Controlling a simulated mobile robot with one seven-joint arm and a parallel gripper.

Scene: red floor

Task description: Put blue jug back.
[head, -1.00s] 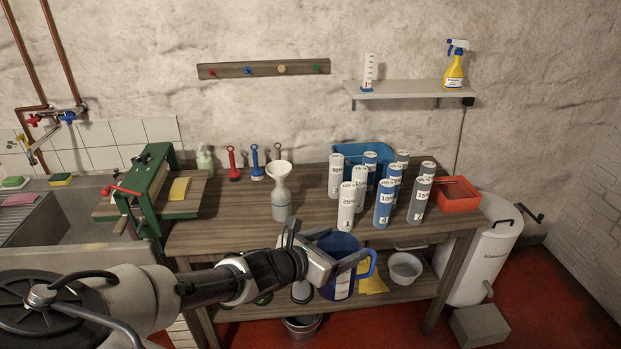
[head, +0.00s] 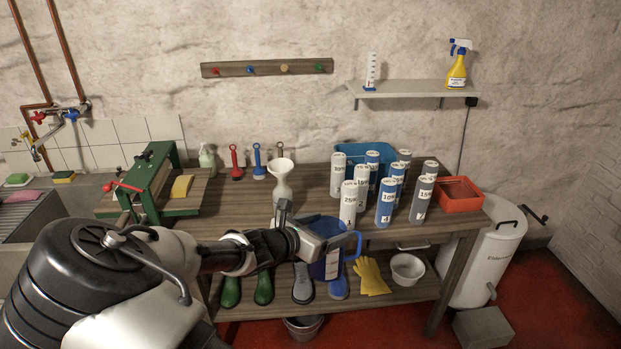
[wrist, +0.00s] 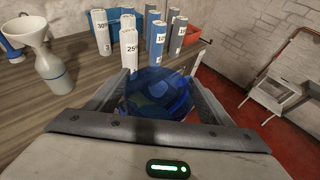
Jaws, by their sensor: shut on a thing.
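The blue jug (head: 325,264) with a pale label and a blue handle on its right side is held in my gripper (head: 318,242), in front of the workbench's (head: 235,215) front edge. It hangs in the air before the lower shelf. In the wrist view the jug (wrist: 158,92) sits between the two fingers, seen from above, and my gripper (wrist: 150,95) is shut on it. The fingers hide part of the jug's upper side.
White, blue and grey labelled cylinders (head: 385,203) crowd the bench's right half, beside a red-orange tray (head: 458,194). A bottle with a funnel (head: 282,185) stands near the jug. Boots (head: 303,285), yellow gloves (head: 371,278) and a white bowl (head: 407,268) occupy the lower shelf.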

